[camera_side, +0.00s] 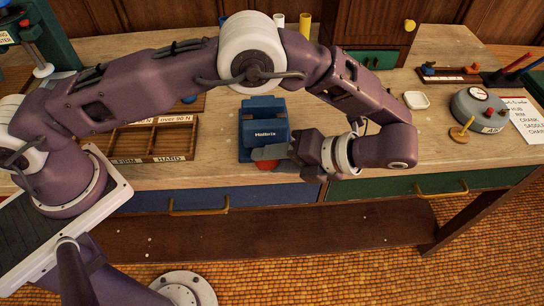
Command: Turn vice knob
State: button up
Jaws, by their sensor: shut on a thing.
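A blue vice (265,118) with white lettering on its face stands near the front edge of the wooden bench. A red knob (266,165) shows low at the vice's front, mostly hidden behind my gripper. My gripper (266,155) reaches in from the right, with its dark grey fingers lying across the lower front of the vice at the knob. The fingers are shut on the red knob. How far the knob is turned cannot be seen.
A wooden compartment tray (160,158) with labels lies left of the vice. A grey round gauge device (480,108), a small white dish (416,100) and a brass-coloured stand (461,130) sit to the right. Bench drawers with brass handles (198,208) are below the front edge.

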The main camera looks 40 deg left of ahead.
jog(key=shift+w+f+g+y, duration=0.1)
jog(key=shift+f+g+y, duration=0.05)
jog(key=shift+g+y, duration=0.45)
dwell(0.3)
jog(key=o, duration=1.4)
jog(key=shift+c, duration=0.2)
